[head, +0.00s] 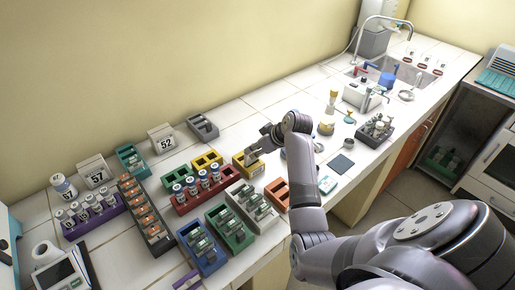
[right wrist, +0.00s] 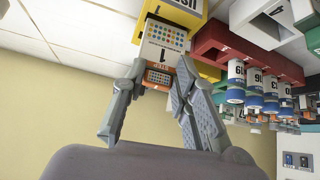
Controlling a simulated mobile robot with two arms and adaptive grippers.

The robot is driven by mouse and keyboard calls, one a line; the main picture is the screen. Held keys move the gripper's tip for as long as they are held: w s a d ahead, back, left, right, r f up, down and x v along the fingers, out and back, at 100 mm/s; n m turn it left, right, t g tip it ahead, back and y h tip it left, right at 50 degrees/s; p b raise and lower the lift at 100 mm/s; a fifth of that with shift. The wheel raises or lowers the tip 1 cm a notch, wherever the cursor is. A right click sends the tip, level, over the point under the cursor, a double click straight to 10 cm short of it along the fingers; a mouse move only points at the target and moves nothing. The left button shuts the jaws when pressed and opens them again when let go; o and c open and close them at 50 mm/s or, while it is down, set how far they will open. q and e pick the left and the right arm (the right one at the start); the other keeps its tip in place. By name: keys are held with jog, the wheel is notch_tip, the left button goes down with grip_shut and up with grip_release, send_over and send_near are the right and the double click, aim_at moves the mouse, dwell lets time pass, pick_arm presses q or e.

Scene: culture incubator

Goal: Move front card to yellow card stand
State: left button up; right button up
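The yellow card stand (head: 241,169) stands near the middle of the bench; in the right wrist view it (right wrist: 196,17) is at the top. A white card with coloured dots and an orange part (right wrist: 163,38) is at this stand's face. My right gripper (right wrist: 160,68) has its two fingertips against the card's sides and appears shut on it. In the head view the right gripper (head: 261,148) is just above and behind the stand, and the card is too small to read clearly. My left gripper is not in view.
A second yellow stand (head: 207,158) is to the left. A red rack of vials (head: 207,199), a white stand (head: 263,222), green (head: 230,238) and blue stands (head: 211,265), and an orange stand (head: 279,190) crowd the area. Clear bench lies toward the back wall.

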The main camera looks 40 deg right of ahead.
jog(key=o, duration=0.5)
jog(key=shift+s+a+f+g, duration=0.15)
jog(key=shift+f, duration=0.45)
jog(key=shift+s+a+f+g, duration=0.1)
jog(key=shift+s+f+g, duration=0.05)
jog(key=shift+f, duration=0.45)
jog(key=shift+w, duration=0.3)
jog(key=shift+d+r, duration=0.1)
jog(key=shift+r, duration=0.05)
jog(key=shift+s+d+r, duration=0.15)
jog(key=shift+s+r, duration=0.1)
jog(key=shift+r, duration=0.25)
jog(key=v, duration=1.1)
jog(key=shift+s, duration=0.1)
jog(key=shift+f, duration=0.1)
